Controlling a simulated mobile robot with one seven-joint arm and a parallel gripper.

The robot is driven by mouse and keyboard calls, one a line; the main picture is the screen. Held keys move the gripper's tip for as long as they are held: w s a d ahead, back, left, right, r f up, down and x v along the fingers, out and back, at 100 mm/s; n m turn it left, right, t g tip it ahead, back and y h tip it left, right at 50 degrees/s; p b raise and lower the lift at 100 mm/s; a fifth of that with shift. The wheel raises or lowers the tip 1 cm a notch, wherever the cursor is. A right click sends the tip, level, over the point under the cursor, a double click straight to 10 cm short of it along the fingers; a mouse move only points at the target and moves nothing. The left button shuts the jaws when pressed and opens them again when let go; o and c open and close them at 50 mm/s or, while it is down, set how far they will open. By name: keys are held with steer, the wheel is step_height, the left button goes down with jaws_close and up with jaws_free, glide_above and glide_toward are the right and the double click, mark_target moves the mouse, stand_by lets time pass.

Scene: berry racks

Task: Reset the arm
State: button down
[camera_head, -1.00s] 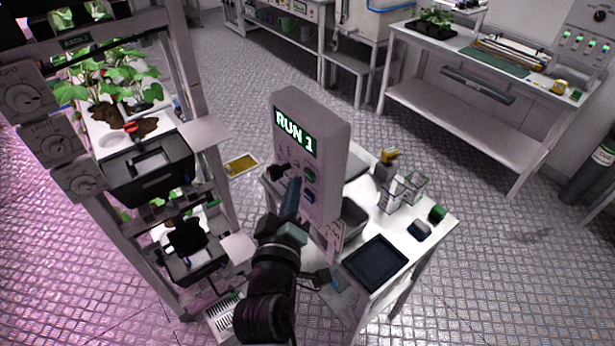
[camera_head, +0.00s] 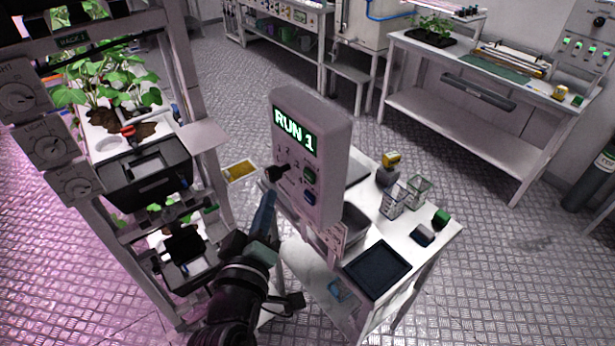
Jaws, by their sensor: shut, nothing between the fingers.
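My arm comes up from the bottom of the head view. My gripper (camera_head: 267,199) is shut, seen from behind as a narrow dark blue shape with nothing visible in it. Its tip is just below a black knob (camera_head: 277,173) on the front of a grey control box (camera_head: 327,165); I cannot tell whether it touches the box. A green button (camera_head: 310,175) and a blue button (camera_head: 309,197) sit to the right of the knob.
A plant rack (camera_head: 205,137) with dials and dark bins stands close on the left. A white table (camera_head: 401,236) to the right holds a dark tray (camera_head: 376,268), clear containers (camera_head: 394,199) and small items. A bench (camera_head: 466,125) stands behind, with open floor between.

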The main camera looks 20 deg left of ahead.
stand_by(0.6)
steer(key=w+d+r+m+t+h+b, duration=0.1)
steer(key=d+r+m+t, duration=0.2)
steer(key=r, duration=0.8)
steer(key=w+d+r+m+t+h+b, duration=0.15)
steer(key=d+r+m, duration=0.35)
steer(key=r, duration=0.5)
steer(key=s+d+r+m+t, duration=0.1)
steer(key=s+d+r+t, duration=0.1)
steer(key=r, duration=0.4)
steer(key=s+d+r+m+t, duration=0.1)
steer(key=s+d+r+t, duration=0.1)
steer(key=s+r, duration=0.4)
steer(key=s+d+r+m+t, duration=0.1)
steer(key=s+d+r, duration=0.3)
steer(key=r, duration=0.4)
steer(key=shift+s+d+t, duration=0.3)
steer(key=shift+t, duration=0.15)
steer(key=shift+f, duration=0.1)
